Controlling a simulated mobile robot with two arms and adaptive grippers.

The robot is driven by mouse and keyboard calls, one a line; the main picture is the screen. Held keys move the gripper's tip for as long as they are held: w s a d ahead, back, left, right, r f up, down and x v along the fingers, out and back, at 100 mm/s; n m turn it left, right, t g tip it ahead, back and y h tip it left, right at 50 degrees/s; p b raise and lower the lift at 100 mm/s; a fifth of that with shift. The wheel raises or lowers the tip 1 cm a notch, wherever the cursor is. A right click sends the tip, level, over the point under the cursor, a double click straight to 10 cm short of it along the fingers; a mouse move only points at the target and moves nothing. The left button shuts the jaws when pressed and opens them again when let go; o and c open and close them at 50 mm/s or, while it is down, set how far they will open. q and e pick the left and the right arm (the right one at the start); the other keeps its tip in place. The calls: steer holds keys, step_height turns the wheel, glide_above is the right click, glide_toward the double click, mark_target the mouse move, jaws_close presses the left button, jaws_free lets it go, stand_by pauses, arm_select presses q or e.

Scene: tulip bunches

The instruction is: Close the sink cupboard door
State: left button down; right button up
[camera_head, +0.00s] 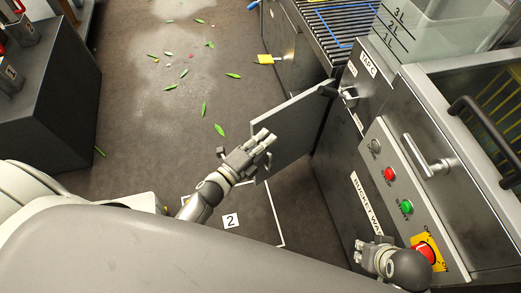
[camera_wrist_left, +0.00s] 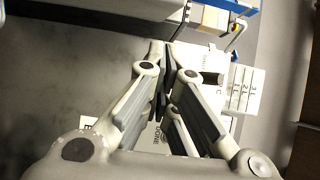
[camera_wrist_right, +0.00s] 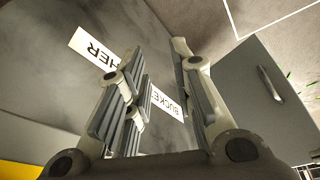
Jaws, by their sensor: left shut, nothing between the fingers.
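The cupboard door (camera_head: 298,128) is a flat grey panel standing open, angled out from the steel units into the aisle. It also shows in the right wrist view (camera_wrist_right: 255,105), with a bar handle on its face. My left gripper (camera_head: 268,138) is shut and empty at the door's outer end, overlapping its near edge; I cannot tell whether it touches. In the left wrist view its fingertips (camera_wrist_left: 167,52) come together. My right gripper (camera_head: 362,252) is low beside the bucket washer front, away from the door. In the right wrist view its fingers (camera_wrist_right: 158,50) are apart and empty.
The bucket washer (camera_head: 345,180) has red and green buttons and a red knob at right. A measuring tank (camera_head: 435,30) stands at back right. Leaves and petals lie on the floor (camera_head: 150,110). A dark cabinet (camera_head: 50,90) stands left. The aisle between is open.

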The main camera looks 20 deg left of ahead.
arm_select(q)
steer(key=shift+w+a, duration=0.65)
steer(key=shift+a, duration=0.3)
